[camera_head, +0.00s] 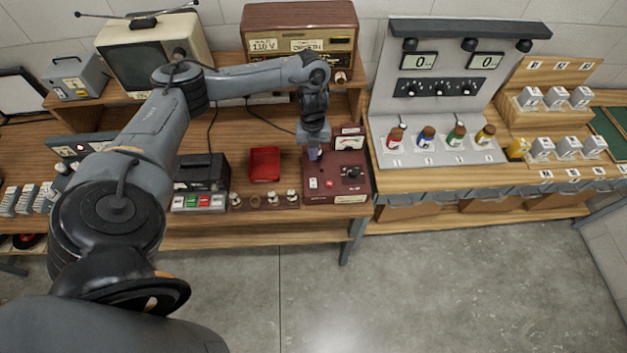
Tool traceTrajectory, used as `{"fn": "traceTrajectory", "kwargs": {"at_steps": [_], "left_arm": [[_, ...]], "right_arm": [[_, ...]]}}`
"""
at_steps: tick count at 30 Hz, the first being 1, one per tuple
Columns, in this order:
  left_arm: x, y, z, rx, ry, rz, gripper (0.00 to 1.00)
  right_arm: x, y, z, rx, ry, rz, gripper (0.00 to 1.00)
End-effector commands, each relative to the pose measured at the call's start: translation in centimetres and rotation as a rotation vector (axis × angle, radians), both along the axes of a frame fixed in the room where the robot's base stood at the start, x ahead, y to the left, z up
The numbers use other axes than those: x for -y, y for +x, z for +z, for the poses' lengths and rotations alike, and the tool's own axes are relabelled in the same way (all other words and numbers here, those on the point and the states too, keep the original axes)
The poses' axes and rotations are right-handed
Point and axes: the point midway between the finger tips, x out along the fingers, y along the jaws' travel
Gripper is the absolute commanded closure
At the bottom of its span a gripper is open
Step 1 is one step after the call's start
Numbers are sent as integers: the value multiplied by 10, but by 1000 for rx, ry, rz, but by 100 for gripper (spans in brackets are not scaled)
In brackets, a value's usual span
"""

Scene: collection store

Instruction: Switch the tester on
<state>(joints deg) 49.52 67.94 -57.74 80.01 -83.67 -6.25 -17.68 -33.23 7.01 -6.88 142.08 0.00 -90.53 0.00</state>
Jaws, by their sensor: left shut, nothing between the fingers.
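The tester appears to be the dark red box (352,190) near the bench's front edge. It has a meter, a black knob, a small red spot and pale labels on its top. My left gripper (314,155) points down over the tester's back left part. It is shut and empty. It hides part of the tester's top, and I cannot tell whether it touches the panel. My right gripper is not in view.
A red tray (265,164) and a black device (202,172) with coloured keys stand left of the tester. A brown radio (300,33) stands on the shelf behind. A grey panel stand (437,140) with several bottles is on the right. The floor in front is clear.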

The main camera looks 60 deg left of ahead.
Motion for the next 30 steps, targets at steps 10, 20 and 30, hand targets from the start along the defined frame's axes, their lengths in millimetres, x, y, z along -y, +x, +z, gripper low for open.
{"fn": "traceTrajectory", "kwargs": {"at_steps": [10, 20, 30], "left_arm": [[1, 0, -4, -1, -1, -1, 100], [6, -3, -47, -5, -3, 0, 100], [13, -7, -107, -4, -4, 2, 100]], "right_arm": [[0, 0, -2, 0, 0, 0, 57], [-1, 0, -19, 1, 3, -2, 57], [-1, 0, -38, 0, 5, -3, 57]]}}
